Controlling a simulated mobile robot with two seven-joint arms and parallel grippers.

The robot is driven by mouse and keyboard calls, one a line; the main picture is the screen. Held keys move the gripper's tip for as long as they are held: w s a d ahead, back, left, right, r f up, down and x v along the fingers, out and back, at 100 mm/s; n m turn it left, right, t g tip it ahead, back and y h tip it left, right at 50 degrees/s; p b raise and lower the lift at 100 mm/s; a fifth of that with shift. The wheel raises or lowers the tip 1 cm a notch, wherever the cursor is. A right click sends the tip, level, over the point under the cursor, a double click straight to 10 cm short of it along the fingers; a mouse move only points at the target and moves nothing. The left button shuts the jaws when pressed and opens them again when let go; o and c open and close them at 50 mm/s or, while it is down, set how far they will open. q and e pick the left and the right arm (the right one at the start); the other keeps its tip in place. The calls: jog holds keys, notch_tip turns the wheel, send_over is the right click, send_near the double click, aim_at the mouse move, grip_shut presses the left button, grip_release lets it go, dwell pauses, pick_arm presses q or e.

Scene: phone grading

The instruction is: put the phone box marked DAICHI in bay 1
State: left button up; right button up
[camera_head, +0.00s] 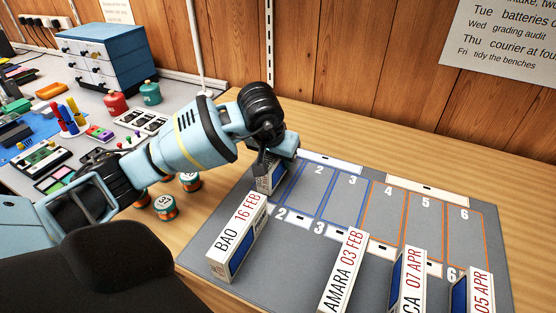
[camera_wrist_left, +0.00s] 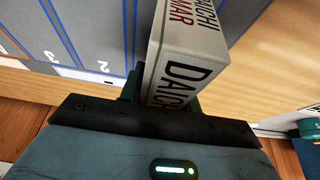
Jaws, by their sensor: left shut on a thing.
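The DAICHI phone box (camera_head: 268,180) is a white box. Its printed name shows in the left wrist view (camera_wrist_left: 190,50). My left gripper (camera_head: 274,158) is shut on it at the far left end of the bay row, left of bay 2 (camera_head: 309,184). The box and gripper cover the bay 1 area, and its number is hidden. I cannot tell whether the box touches the mat. My right gripper is not in view.
On the grey mat (camera_head: 215,283), bays 2 to 6 look empty. The BAO box (camera_head: 237,236) stands close in front of the held box. The AMARA box (camera_head: 343,275) and other dated boxes stand along the front. Small round tins (camera_head: 165,208) sit left of the mat.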

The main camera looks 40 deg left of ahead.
pick_arm(q)
jog(key=shift+f, duration=0.25)
jog(key=shift+f, duration=0.1)
jog(key=o, duration=1.1)
jog(key=shift+o, duration=0.2)
jog(key=shift+r, duration=0.4)
jog(key=p+v, duration=0.1)
jog(key=v, duration=1)
jog(key=shift+s+d+r, duration=0.1)
jog(key=shift+s+r, duration=0.1)
jog(key=shift+s, duration=0.1)
